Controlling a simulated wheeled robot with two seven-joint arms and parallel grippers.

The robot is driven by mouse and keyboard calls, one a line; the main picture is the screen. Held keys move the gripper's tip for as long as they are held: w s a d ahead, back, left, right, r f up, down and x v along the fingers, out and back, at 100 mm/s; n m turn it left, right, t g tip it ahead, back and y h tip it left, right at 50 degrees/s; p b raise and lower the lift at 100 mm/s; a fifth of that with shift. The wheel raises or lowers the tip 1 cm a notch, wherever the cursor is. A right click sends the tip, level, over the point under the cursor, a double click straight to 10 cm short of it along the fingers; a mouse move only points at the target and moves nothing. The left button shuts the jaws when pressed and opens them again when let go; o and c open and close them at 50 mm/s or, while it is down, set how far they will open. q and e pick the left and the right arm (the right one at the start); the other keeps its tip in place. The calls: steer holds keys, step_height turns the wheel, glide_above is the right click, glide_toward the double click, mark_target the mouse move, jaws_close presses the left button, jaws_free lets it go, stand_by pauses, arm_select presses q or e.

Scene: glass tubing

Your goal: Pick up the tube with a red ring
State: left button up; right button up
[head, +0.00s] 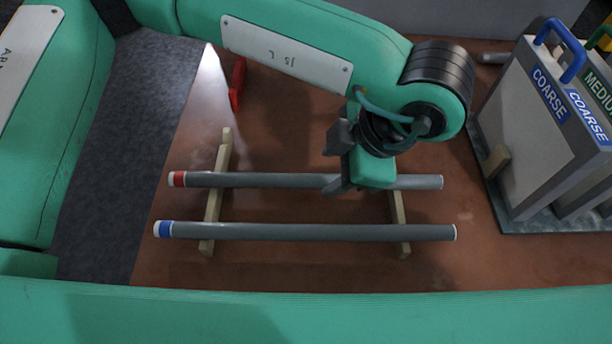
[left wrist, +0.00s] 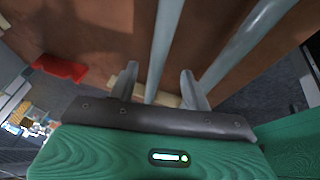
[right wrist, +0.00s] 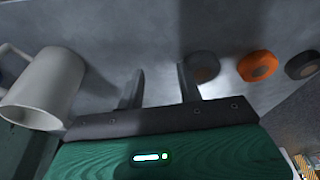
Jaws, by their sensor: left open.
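The tube with a red ring (head: 265,181) is grey and lies across two pale wooden rests (head: 213,190), its red ring at the left end. A similar tube with a blue ring (head: 300,232) lies parallel, nearer to me. My left gripper (head: 334,164) is open over the right half of the red-ringed tube and hides part of it. In the left wrist view, that tube (left wrist: 165,45) runs between the fingers (left wrist: 159,84), and the blue-ringed tube (left wrist: 245,45) is to the right. My right gripper (right wrist: 160,88) is open and empty; it is outside the head view.
A grey rack with COARSE and MEDIUM labels (head: 545,130) stands at right. A red object (head: 237,84) lies at the back left. The right wrist view shows a white mug (right wrist: 45,88), an orange roll (right wrist: 259,66) and dark rolls (right wrist: 303,64) on a grey surface.

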mark_target(314, 178)
arm_select(q)
steer(key=x, duration=0.5)
steer(key=shift+w+a, duration=0.1)
steer(key=shift+a, duration=0.25)
jaws_close()
steer(key=shift+r, duration=0.1)
